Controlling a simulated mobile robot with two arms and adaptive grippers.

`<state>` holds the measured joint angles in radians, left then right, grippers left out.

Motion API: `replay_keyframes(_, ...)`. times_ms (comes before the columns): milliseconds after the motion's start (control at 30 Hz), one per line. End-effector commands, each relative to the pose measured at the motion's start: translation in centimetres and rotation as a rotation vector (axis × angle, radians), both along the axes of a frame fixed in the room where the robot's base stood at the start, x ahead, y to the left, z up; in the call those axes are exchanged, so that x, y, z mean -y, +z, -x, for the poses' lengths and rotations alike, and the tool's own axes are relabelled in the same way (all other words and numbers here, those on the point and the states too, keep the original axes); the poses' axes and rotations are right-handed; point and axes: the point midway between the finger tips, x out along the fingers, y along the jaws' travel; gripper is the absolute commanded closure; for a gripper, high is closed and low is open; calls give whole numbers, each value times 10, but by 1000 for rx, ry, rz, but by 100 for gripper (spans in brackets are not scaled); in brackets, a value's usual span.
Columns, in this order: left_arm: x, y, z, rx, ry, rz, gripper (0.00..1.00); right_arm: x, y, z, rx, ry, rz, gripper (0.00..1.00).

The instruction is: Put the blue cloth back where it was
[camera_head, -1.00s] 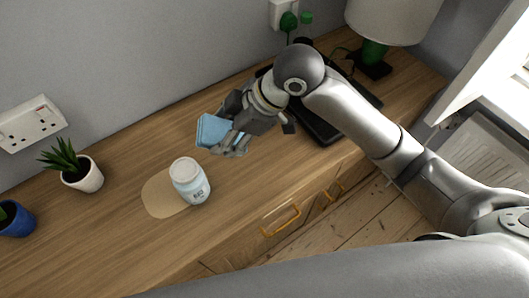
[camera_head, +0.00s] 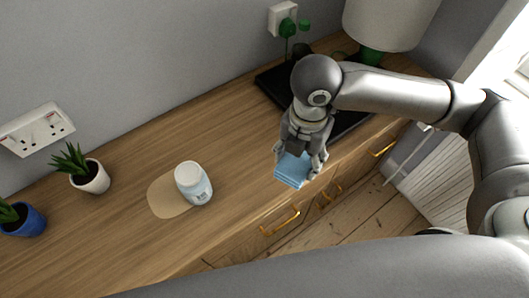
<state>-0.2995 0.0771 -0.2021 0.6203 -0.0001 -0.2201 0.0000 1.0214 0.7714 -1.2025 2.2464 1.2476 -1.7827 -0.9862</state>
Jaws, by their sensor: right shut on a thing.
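The folded blue cloth (camera_head: 291,170) is between the fingers of my right gripper (camera_head: 300,160), over the front part of the wooden sideboard top (camera_head: 235,140). The gripper points down and is shut on the cloth. I cannot tell whether the cloth touches the wood. My left gripper is not in view.
A white jar with a blue label (camera_head: 194,184) stands partly on a round tan mat (camera_head: 165,198), left of the cloth. Potted plants (camera_head: 88,174) (camera_head: 24,220) stand at the far left. A black flat tray or device (camera_head: 275,82) and a lamp (camera_head: 385,25) are behind the gripper.

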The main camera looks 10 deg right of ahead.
Motion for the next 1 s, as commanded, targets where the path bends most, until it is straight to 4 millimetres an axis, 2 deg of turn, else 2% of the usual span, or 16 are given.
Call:
replay_keyframes(267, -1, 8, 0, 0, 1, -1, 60, -29, -24, -51, -1, -2, 0, 61)
replay_keyframes(500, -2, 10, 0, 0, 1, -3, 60, -45, -65, -80, -1, -2, 1, 61)
replay_keyframes(867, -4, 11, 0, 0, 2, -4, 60, -54, -87, -95, -1, -2, -1, 61)
replay_keyframes(1000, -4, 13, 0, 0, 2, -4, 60, -54, -109, -95, -3, -3, 0, 61)
